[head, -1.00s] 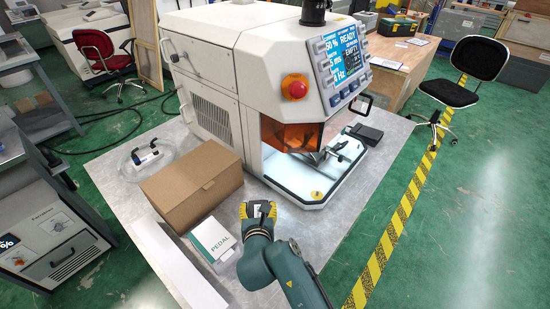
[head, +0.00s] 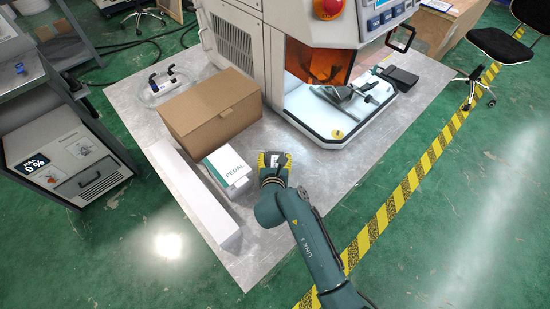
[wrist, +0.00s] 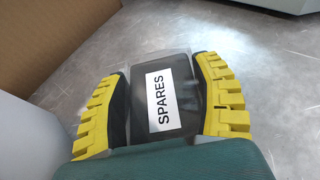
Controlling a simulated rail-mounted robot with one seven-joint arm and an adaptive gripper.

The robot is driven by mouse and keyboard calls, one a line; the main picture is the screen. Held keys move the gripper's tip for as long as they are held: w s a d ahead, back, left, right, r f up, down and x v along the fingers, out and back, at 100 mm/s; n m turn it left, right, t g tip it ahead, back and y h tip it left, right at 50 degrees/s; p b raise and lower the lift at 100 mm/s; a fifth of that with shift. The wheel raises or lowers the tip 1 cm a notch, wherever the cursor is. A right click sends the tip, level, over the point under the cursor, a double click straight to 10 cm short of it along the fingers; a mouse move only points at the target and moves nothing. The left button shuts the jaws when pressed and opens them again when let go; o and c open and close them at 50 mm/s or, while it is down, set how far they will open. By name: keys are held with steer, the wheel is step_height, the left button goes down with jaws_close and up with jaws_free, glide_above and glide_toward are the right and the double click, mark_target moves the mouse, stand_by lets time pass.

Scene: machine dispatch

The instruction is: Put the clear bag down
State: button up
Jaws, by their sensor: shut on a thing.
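The clear bag (wrist: 178,64) is see-through with dark contents and a white label reading SPARES. My gripper (wrist: 160,92) is shut on it, with the yellow-and-black fingers at its left and right sides. In the head view my gripper (head: 273,160) is over the grey metal table (head: 300,172), to the right of the white PEDAL box, and the bag's label (head: 275,162) shows between the fingers. I cannot tell whether the bag touches the table top.
A brown cardboard box (head: 212,112) and the white PEDAL box (head: 229,170) stand left of my gripper. A white machine (head: 285,45) with an open lit bay stands behind. A long white box (head: 195,195) lies along the left. Bare table lies between gripper and machine.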

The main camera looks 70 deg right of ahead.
steer(key=o, duration=1.2)
